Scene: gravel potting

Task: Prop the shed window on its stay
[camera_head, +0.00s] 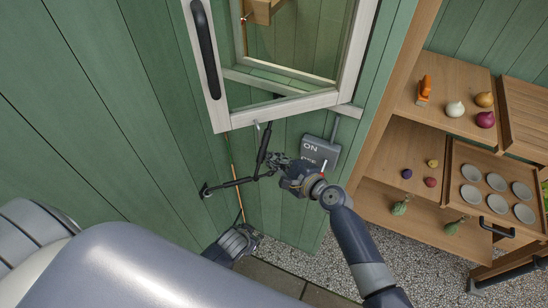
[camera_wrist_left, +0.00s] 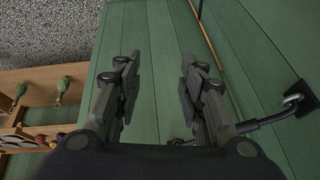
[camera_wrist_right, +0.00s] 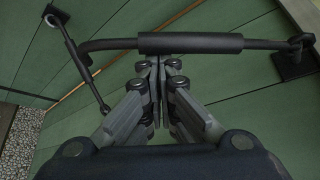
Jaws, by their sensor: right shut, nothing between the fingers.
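The shed window (camera_head: 275,108) has a pale wooden frame and a black handle (camera_head: 206,50); it stands swung away from the green wall. A small pin (camera_head: 256,125) projects under its lower rail. The black stay (camera_head: 232,183) runs from a wall bracket (camera_head: 206,190) toward my right gripper (camera_head: 272,161). In the right wrist view, the stay's thick grip sleeve (camera_wrist_right: 190,43) lies just beyond my fingertips (camera_wrist_right: 154,62), which are shut and empty; contact is unclear. My left gripper (camera_head: 252,234) is low by the wall; the left wrist view shows its fingers (camera_wrist_left: 157,75) open and empty.
A grey ON/OFF switch box (camera_head: 318,151) is on the wall right beside my right gripper. A second thin black rod (camera_head: 264,143) hangs below the window. A wooden shelf (camera_head: 390,150) with bulbs and a muffin-like tray (camera_head: 488,160) stands right. Gravel (camera_head: 350,255) covers the floor.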

